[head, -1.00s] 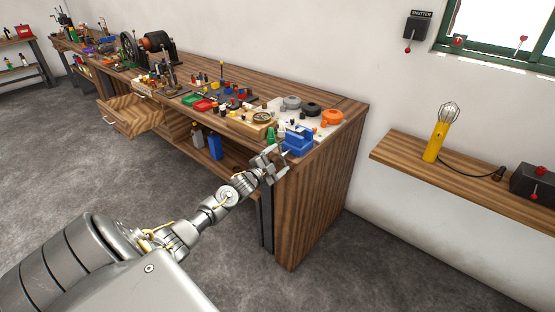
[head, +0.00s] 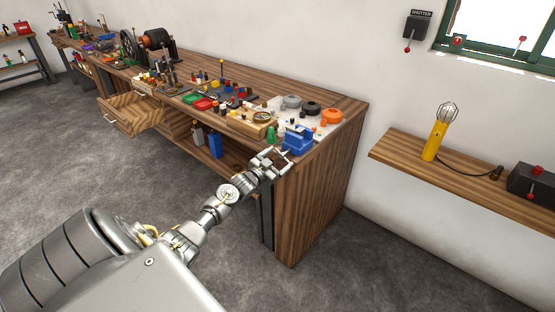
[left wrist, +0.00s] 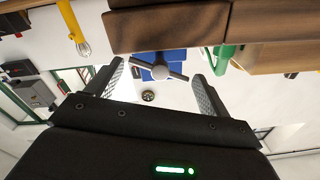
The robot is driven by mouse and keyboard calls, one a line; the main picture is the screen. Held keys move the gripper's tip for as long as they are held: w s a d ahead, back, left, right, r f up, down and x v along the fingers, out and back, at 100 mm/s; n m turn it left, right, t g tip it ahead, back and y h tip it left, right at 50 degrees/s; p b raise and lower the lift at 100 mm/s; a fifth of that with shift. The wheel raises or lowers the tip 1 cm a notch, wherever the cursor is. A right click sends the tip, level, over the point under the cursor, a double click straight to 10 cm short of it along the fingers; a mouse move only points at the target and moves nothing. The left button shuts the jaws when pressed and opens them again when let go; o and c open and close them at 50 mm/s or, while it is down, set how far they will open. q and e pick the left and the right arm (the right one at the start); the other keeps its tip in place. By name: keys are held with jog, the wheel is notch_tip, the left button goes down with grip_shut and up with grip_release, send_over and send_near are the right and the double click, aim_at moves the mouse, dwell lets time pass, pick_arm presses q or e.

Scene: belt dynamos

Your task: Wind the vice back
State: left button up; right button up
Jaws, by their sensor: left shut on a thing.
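The blue vice (head: 299,140) stands at the near right corner of the workbench. It also shows in the left wrist view (left wrist: 176,57), behind its grey handle, a crossbar on a round hub (left wrist: 160,72). My left gripper (head: 273,159) is at the front of the vice, just off the bench edge. In the left wrist view its two fingers (left wrist: 158,78) stand wide apart, one at each end of the crossbar, shut on the handle. The vice jaws are too small to read. My right gripper is not in view.
Close to the vice are a green bottle-like thing (head: 270,136), a wooden block with a round dial (head: 262,118), and grey, black and orange discs (head: 332,117). A drawer (head: 130,112) stands open further left. The floor before the bench is clear.

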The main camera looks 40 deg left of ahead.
pick_arm(q)
jog(key=shift+f, duration=0.1)
dwell(0.3)
jog(key=o, duration=0.9)
jog(key=s, duration=0.3)
jog(key=s+b, duration=0.1)
jog(key=s, duration=0.6)
jog(key=shift+s+d, duration=0.25)
jog(key=shift+s, duration=0.15)
